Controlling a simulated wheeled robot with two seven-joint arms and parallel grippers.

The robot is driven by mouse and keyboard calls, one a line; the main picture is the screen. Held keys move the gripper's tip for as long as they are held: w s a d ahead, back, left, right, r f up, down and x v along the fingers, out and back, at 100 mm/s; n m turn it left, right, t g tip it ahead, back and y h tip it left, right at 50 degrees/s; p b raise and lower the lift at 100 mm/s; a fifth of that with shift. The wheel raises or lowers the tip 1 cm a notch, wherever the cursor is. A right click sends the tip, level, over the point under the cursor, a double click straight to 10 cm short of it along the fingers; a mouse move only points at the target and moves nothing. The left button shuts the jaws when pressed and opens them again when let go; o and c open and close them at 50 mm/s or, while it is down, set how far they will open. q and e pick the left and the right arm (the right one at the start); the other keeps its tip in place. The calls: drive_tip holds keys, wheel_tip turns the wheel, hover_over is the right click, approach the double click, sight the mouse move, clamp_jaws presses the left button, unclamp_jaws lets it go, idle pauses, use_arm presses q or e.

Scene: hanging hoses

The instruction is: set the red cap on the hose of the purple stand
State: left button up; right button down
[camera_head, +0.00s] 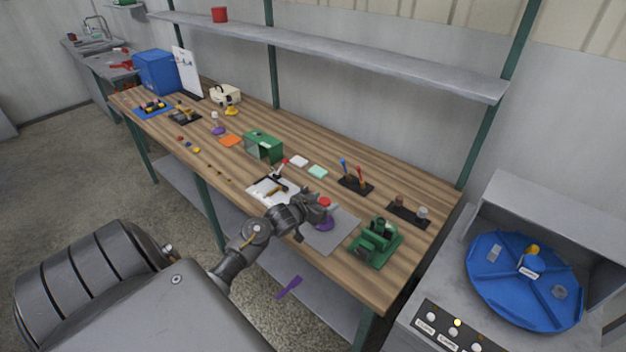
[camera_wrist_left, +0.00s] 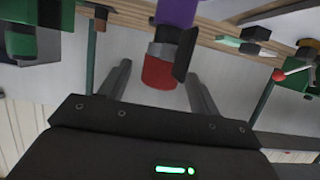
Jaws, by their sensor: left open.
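The purple stand (camera_head: 324,225) is on a grey mat near the front of the bench. Its upper part (camera_wrist_left: 177,12) shows upside down in the left wrist view. The red cap (camera_head: 324,202) is at the top of this stand; in the left wrist view the cap (camera_wrist_left: 160,71) sits at the end of a short grey piece joined to the purple part. My left gripper (camera_wrist_left: 160,80) is open, with its fingers on either side of the cap and gaps visible. In the head view the left gripper (camera_head: 312,212) partly covers the stand. The right gripper is not in view.
A green machine (camera_head: 376,243) stands right of the grey mat (camera_head: 340,236). A white board (camera_head: 268,190) lies to the left. A holder with screwdrivers (camera_head: 356,184) is behind. A purple piece (camera_head: 289,288) shows below the bench's front edge.

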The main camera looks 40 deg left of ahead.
use_arm(q)
drive_tip(key=b+v, duration=0.1)
drive_tip(key=v, duration=0.7)
drive_tip(key=shift+s, duration=0.35)
drive_tip(key=shift+d+r, duration=0.1)
drive_tip(key=shift+r, duration=0.05)
